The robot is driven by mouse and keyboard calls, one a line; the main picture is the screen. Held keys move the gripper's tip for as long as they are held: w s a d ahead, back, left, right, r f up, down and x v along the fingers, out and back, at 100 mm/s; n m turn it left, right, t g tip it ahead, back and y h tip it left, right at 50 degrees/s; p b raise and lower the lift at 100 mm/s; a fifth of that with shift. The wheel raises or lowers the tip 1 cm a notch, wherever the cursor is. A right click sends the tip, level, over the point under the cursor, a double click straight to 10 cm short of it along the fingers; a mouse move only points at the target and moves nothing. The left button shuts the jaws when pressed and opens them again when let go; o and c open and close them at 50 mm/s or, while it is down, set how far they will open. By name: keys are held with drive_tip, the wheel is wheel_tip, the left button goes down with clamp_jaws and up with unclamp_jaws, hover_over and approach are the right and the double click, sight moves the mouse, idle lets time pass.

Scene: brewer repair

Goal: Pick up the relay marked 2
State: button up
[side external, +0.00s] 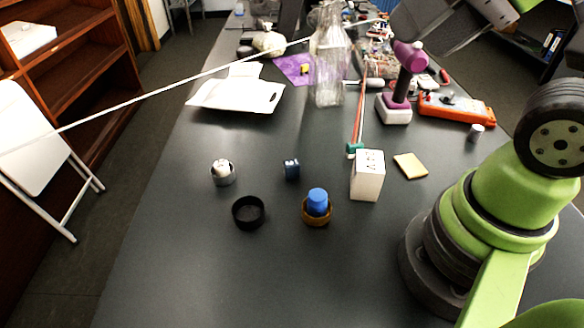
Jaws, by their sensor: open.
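No mark 2 can be read here, so I cannot tell which piece is the relay. The candidates stand on the dark table: a small dark blue block (292,168), a white upright box (367,180) with unreadable dark marks near its top, a blue round-topped piece (317,202) in a brown ring (317,218), and a white piece (222,168) in a grey ring (224,180). My gripper (440,28) appears as dark grey parts at the top right, cut by the frame edge. It is open, far from these pieces, with nothing seen in it.
An empty black ring (248,212) and a yellowish pad (410,166) lie nearby. A glass bottle (328,60), a white tray (238,95), a purple tool (402,85) and an orange device (457,108) stand behind. The table's front left is clear.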

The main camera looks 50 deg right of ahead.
drive_tip(key=shift+c, duration=0.5)
drive_tip(key=n+g+h, duration=0.2)
drive_tip(key=n+g, duration=0.4)
drive_tip(key=n, duration=0.7)
hover_over(290, 164)
wheel_tip(290, 164, down, 16)
wheel_tip(290, 164, down, 9)
drive_tip(key=n, duration=0.1)
drive_tip(key=n+g, duration=0.1)
drive_tip(key=shift+w+d+f+n, duration=0.1)
drive_tip(key=shift+f+n, duration=0.1)
drive_tip(key=shift+n, duration=0.1)
wheel_tip(290, 164, down, 6)
drive_tip(key=shift+r, duration=0.15)
